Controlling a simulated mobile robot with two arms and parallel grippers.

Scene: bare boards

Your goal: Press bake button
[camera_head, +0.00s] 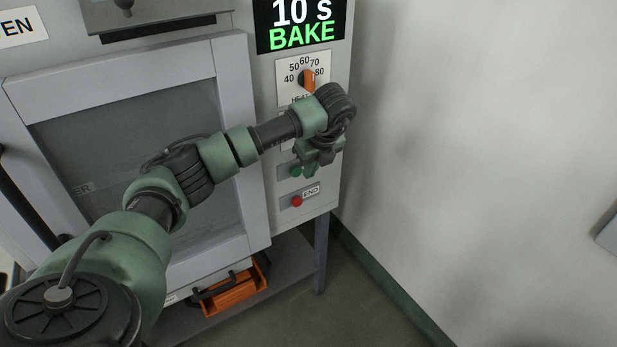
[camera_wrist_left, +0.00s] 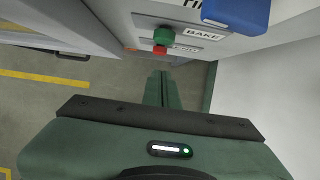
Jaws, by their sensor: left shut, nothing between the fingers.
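The green bake button (camera_head: 296,171) is on the oven's right-hand control panel, partly hidden by my left gripper (camera_head: 312,165). In the left wrist view the green button (camera_wrist_left: 163,36) sticks out beside its BAKE label (camera_wrist_left: 202,34). The shut, empty fingers of my left gripper (camera_wrist_left: 163,76) point toward the panel. In that view their tips appear below the buttons. I cannot tell how much gap lies between the tips and the green button. My right gripper is not in view.
The red END button (camera_head: 296,201) is below the green one. A display (camera_head: 300,25) reads "10 s BAKE" above the heat dial (camera_head: 309,80). A blue knob (camera_wrist_left: 236,12) shows in the wrist view. The oven door (camera_head: 130,140) is at left, a bare wall (camera_head: 480,150) at right.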

